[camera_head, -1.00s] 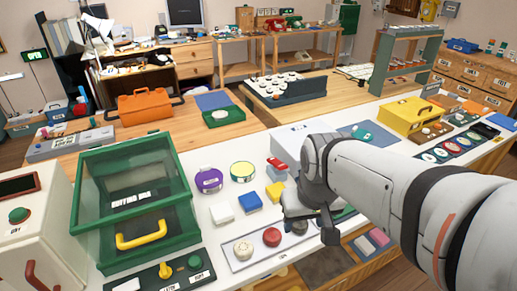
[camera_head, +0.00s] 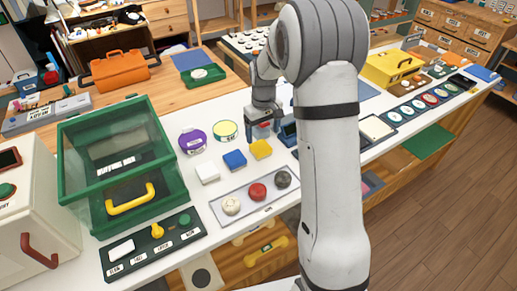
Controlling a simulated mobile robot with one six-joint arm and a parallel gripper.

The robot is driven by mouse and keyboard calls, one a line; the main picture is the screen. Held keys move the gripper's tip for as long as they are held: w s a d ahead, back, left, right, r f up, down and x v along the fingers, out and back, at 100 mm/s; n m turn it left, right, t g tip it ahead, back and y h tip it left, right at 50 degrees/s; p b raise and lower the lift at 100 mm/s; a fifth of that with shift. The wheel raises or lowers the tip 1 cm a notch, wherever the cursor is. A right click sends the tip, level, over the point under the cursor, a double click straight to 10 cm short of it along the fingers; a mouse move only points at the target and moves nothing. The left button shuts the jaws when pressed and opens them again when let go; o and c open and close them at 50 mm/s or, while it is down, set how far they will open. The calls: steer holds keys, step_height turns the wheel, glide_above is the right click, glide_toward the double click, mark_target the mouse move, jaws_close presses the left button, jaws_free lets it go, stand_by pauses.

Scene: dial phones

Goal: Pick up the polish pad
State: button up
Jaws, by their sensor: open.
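I cannot read a label that marks the polish pad. Three round pads lie on a grey tray (camera_head: 245,212) on the white bench: a cream one (camera_head: 231,205), a red one (camera_head: 257,192) and a dark grey one (camera_head: 283,179). Behind them is a row of small blocks: white (camera_head: 207,172), blue (camera_head: 234,159) and yellow (camera_head: 260,149). My gripper (camera_head: 263,137) is open and points down just behind the yellow block. A small red thing shows at its fingers, mostly hidden; I cannot tell whether they touch it.
A green clear-sided box (camera_head: 150,212) with a yellow handle stands at left, with a dark labelled panel (camera_head: 155,250) in front. A purple tin (camera_head: 192,141) and a yellow-green tin (camera_head: 225,131) stand left of my gripper. My arm hides part of the bench at right.

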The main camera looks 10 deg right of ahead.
mark_target(261, 147)
steer(key=f, duration=0.4)
steer(key=f+p, duration=0.1)
steer(key=f, duration=0.2)
steer(key=shift+s+a, duration=0.15)
steer(key=shift+a, duration=0.25)
steer(key=shift+c, duration=0.3)
steer(key=c, duration=1)
step_height(261, 147, up, 10)
steer(key=shift+b, duration=0.4)
steer(key=o, duration=0.5)
steer(key=shift+c, duration=0.2)
steer(key=c, duration=0.3)
steer(key=shift+c, duration=0.3)
